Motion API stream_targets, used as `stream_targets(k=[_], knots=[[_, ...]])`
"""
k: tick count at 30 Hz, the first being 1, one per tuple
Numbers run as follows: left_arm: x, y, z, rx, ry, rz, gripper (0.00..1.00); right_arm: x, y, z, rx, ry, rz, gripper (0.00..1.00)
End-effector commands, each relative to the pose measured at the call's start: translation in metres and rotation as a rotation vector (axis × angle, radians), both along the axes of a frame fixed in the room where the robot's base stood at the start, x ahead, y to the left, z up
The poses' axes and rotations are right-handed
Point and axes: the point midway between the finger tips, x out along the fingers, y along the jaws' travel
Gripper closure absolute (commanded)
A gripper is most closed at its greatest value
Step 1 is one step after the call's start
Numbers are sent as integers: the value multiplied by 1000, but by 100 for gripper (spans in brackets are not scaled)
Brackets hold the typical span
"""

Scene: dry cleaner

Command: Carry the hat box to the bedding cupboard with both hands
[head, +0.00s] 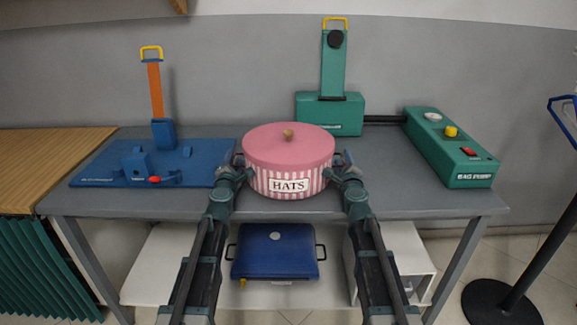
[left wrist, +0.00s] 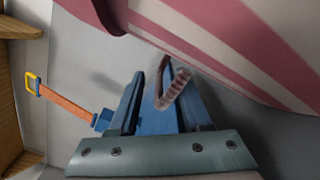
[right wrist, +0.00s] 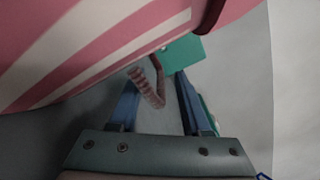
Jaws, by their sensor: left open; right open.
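The hat box (head: 265,178) is round, with a pink lid, pink and white striped sides and a HATS label. It stands upright on the grey table near its front edge. My left gripper (head: 238,160) is open at the box's left side; in the left wrist view a ribbed handle (left wrist: 180,85) shows between its fingers. My right gripper (head: 343,160) is open at the box's right side; in the right wrist view the other ribbed handle (right wrist: 150,85) lies between its fingers. Whether the fingers touch the handles cannot be told. The bedding cupboard is not recognisable in view.
The grey table (head: 385,165) also bears a blue board device (head: 95,172) on the left, a green press (head: 330,115) behind the box and a green bag pump (head: 450,150) on the right. A blue case (head: 275,250) sits on the lower shelf. A black stand (head: 500,300) is right.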

Motion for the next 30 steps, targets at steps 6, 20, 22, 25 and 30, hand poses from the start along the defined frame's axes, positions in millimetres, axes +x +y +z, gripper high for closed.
stream_targets(k=[6,20,22,25,30], knots=[[0,0,0,0,0,0,52,0,0,0,0,0,0,52],[0,0,0,0,0,0,100,0,0,0,0,0,0,100],[0,0,0,0,1,1,100,0,0,0,0,1,-1,100],[0,0,0,0,0,1,100,0,0,0,0,0,-1,100],[0,1,0,-1,0,1,100,0,-1,0,1,0,-1,100]])
